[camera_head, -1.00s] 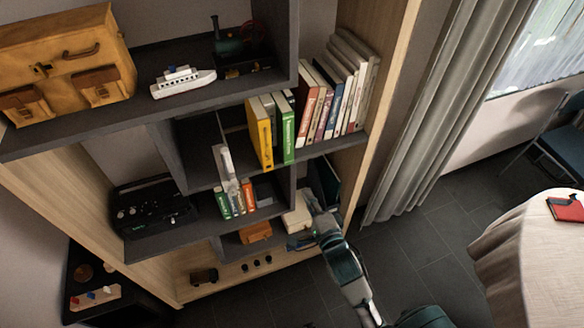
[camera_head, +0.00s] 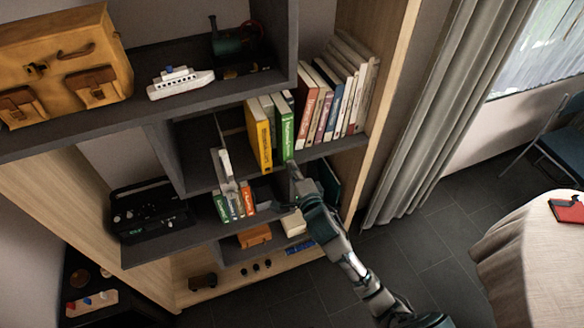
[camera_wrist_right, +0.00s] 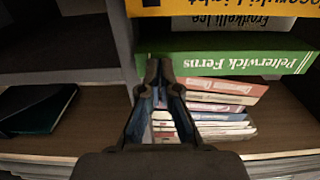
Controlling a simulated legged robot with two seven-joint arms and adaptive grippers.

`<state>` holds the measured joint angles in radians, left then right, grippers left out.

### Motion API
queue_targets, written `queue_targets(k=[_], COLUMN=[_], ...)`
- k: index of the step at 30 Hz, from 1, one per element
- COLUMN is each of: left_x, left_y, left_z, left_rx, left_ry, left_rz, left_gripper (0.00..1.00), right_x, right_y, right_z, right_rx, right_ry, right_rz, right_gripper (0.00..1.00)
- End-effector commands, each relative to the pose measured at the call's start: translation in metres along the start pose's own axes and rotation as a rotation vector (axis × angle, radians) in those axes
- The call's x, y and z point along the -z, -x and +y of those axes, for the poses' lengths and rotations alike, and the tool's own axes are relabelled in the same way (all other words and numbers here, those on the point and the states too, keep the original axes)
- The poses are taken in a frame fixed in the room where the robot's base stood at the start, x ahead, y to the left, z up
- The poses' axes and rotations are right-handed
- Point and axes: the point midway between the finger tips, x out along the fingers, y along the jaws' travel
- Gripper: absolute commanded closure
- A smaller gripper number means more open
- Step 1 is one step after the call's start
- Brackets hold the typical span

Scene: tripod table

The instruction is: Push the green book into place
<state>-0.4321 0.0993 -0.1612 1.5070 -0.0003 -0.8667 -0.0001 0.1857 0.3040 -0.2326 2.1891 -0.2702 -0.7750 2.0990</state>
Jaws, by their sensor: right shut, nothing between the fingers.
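The green book (camera_head: 285,132) stands upright on the middle shelf between a yellow book (camera_head: 258,136) and a row of other books. Its lower end sticks out a little past the neighbouring spines. In the right wrist view the green book (camera_wrist_right: 240,57) shows its spine lettering, beyond the fingertips. My right gripper (camera_head: 294,168) is shut and empty, just below and in front of the green book's lower end. It also shows in the right wrist view (camera_wrist_right: 160,68), close to the spine; I cannot tell whether it touches. My left gripper is not in view.
Several books (camera_head: 335,90) lean to the right of the green book. Small books (camera_head: 232,203) stand in the lower compartment. A white ship model (camera_head: 180,82) and a brown bag (camera_head: 62,65) sit on the upper shelf. A round table (camera_head: 530,245) stands at the right.

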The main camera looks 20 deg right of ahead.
Motion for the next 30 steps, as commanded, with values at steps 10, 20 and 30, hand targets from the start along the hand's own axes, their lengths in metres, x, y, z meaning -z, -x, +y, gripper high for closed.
queue_targets(k=[10, 20, 30], left_x=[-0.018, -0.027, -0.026], left_y=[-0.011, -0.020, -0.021], left_z=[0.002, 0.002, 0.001], left_rx=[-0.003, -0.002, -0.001], left_ry=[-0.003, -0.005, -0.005], left_rz=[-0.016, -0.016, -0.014], left_gripper=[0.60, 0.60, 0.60], right_x=[0.000, 0.000, 0.000], right_y=[-0.034, -0.057, -0.057], right_z=[-0.002, 0.001, 0.000], right_rx=[-0.001, -0.001, -0.001], right_ry=[-0.007, 0.000, 0.000], right_rz=[0.003, 0.001, 0.000], right_gripper=[1.00, 1.00, 1.00])
